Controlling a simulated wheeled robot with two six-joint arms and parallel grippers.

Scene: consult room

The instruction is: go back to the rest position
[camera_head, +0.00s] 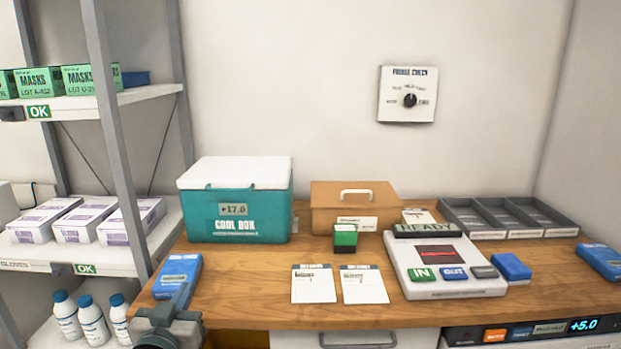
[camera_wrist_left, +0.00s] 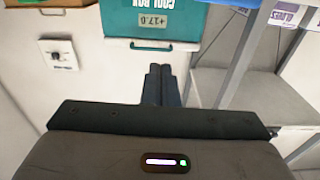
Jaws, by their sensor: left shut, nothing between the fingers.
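My left gripper (camera_head: 181,297) is at the lower left of the head view, in front of the table's left front corner. Its fingers also show in the left wrist view (camera_wrist_left: 160,72), closed together with nothing between them. The fingertips overlap a blue handheld device (camera_head: 178,270) in the head view; I cannot tell if they touch it. My right gripper is in neither view.
A metal shelf (camera_head: 115,150) with boxes and bottles stands close on the left.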

